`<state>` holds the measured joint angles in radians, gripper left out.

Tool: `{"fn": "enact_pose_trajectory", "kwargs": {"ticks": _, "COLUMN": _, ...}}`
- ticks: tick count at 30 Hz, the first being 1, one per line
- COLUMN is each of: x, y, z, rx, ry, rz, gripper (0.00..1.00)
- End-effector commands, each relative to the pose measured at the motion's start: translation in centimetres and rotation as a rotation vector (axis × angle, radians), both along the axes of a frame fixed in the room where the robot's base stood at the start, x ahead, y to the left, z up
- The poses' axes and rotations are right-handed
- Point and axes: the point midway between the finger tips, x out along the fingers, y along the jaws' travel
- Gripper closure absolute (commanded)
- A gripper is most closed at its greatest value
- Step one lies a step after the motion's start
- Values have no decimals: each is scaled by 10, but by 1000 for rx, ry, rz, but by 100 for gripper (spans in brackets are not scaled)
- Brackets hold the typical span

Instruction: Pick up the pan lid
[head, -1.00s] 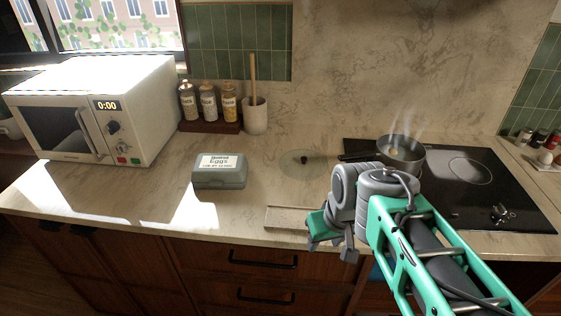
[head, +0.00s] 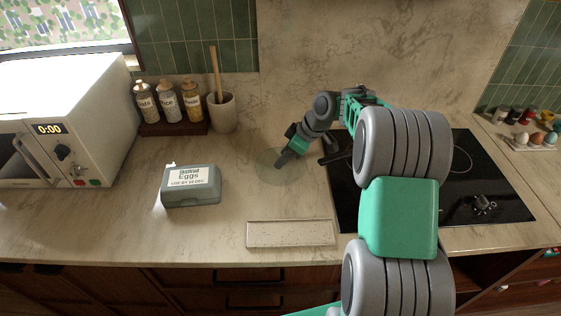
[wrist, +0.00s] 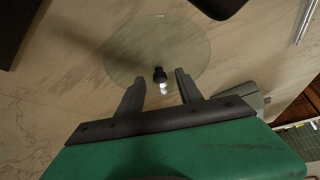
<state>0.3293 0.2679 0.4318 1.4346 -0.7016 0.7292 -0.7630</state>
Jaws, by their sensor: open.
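The pan lid is a clear round glass disc with a small dark knob. It lies on the marble counter left of the cooktop in the head view (head: 264,165) and shows whole in the wrist view (wrist: 130,50). My gripper (head: 281,163) is over the lid in the head view and hides its knob. In the wrist view my gripper (wrist: 160,82) is open, with the knob (wrist: 159,75) between the fingertips or just beyond them. I cannot tell whether the fingers touch it.
A grey egg carton (head: 190,187) stands left of the lid. A pale speckled tray (head: 290,234) lies at the counter's front edge. The black cooktop (head: 480,180) is to the right; my arm hides most of the pan. A utensil crock (head: 222,112) stands behind.

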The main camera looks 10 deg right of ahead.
Motion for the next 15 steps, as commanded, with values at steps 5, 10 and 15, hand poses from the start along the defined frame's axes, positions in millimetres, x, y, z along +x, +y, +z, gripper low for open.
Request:
{"fn": "enact_pose_trajectory", "kwargs": {"ticks": 5, "x": 3, "y": 3, "z": -7, "rx": -1, "ry": -1, "rz": -2, "gripper": 57}}
{"fn": "enact_pose_trajectory", "kwargs": {"ticks": 10, "x": 2, "y": 3, "z": -7, "rx": -1, "ry": -1, "rz": -2, "gripper": 63}}
{"fn": "enact_pose_trajectory", "kwargs": {"ticks": 15, "x": 2, "y": 3, "z": -7, "rx": -1, "ry": -1, "rz": -2, "gripper": 77}}
